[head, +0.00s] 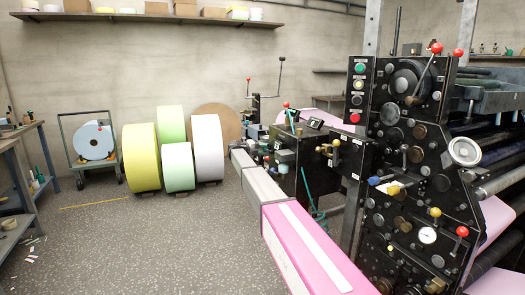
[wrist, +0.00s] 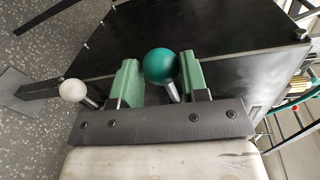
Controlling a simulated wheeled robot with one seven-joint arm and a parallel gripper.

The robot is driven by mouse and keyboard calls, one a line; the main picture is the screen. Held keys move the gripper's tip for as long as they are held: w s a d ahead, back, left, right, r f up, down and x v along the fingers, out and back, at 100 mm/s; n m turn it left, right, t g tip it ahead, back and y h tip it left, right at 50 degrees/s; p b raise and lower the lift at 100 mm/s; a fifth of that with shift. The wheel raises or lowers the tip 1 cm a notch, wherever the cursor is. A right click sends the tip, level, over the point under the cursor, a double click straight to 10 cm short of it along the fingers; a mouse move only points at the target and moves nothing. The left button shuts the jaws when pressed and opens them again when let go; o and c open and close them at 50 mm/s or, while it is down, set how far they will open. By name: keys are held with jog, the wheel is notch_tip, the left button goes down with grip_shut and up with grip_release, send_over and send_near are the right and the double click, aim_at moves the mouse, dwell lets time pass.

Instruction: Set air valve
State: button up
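In the wrist view a green ball knob (wrist: 160,65) on a metal stem stands between the two green jaws of my gripper (wrist: 158,78). The jaws are apart, with a clear gap on the left of the knob; the right jaw is close to it, and I cannot tell if they touch. A white ball knob (wrist: 73,90) on a metal stem is outside the left jaw. No label shows which knob is the air valve. In the head view my arm reaches to the dark machine unit (head: 298,155), and my gripper is too small there to make out.
A black press panel (head: 405,170) with knobs, levers and gauges stands close on the right. Yellow (head: 142,158), green and white rolls stand on the floor at left. A trolley (head: 92,140) carries a pale blue roll. The floor at left front is mostly free.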

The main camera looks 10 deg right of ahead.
jog(key=shift+a, duration=0.1)
jog(key=v, duration=1)
jog(key=shift+s+a, duration=0.15)
jog(key=shift+a, duration=0.15)
